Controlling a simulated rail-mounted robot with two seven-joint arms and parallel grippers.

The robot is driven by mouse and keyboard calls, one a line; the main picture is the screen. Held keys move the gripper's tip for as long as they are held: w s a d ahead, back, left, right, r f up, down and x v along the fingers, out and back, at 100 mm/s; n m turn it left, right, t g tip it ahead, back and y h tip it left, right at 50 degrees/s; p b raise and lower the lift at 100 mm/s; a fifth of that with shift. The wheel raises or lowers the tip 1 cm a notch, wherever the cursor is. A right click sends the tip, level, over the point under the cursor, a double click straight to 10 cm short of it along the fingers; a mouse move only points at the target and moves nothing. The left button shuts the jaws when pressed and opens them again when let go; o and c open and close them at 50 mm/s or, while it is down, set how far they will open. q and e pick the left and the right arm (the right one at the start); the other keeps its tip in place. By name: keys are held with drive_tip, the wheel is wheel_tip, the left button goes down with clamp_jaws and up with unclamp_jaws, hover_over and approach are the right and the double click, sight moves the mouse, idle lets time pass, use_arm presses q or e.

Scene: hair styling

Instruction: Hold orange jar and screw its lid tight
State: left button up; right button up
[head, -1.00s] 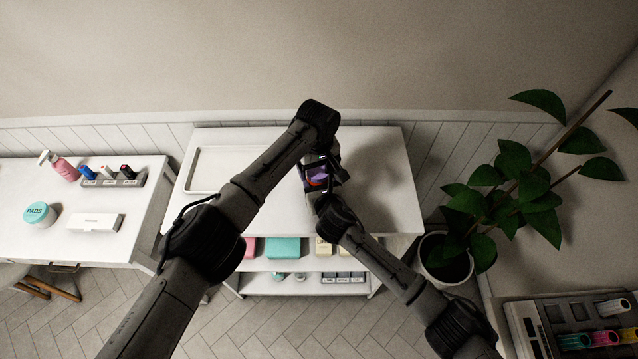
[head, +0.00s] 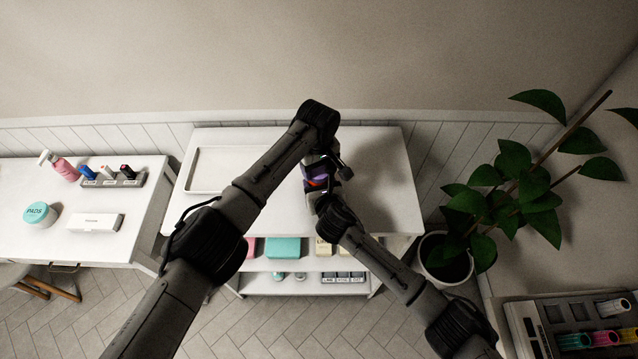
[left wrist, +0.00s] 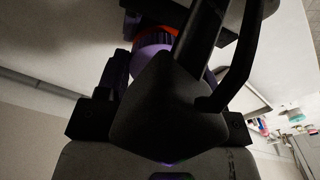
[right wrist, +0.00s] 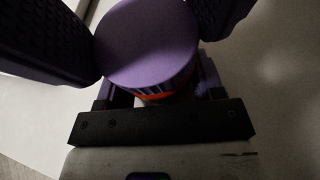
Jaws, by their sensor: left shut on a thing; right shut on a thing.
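The jar's purple lid (right wrist: 148,42) fills the top of the right wrist view, with a strip of the orange jar (right wrist: 165,93) showing just below its ribbed edge. One gripper finger lies on each side of the lid in that view. In the head view the purple lid (head: 316,170) and orange jar (head: 316,184) are small and partly hidden between my two grippers, above the middle table. My left gripper (head: 326,168) reaches them from above and is shut on the jar. My right gripper (head: 318,190) comes from the front and is shut too. The left wrist view shows the lid (left wrist: 152,58) partly behind dark gripper parts.
The middle table (head: 380,190) holds a white tray (head: 212,168) at its left; its right part is clear. A lower shelf carries several boxes. A left table (head: 130,195) holds a pink bottle (head: 64,167) and a pads jar (head: 40,214). A potted plant (head: 445,262) stands at the right.

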use_arm(q)
drive_tip(key=m, duration=1)
drive_tip(key=shift+s+d, duration=0.1)
drive_tip(key=shift+s+d+f+m, duration=0.1)
drive_tip(key=shift+f+m, duration=0.05)
drive_tip(key=shift+m, duration=1.05)
drive_tip(key=shift+c, duration=0.4)
drive_tip(key=o, duration=0.8)
drive_tip(key=shift+d, duration=0.1)
drive_tip(key=shift+o, duration=0.2)
drive_tip(key=n, duration=0.6)
drive_tip(key=shift+n, duration=0.5)
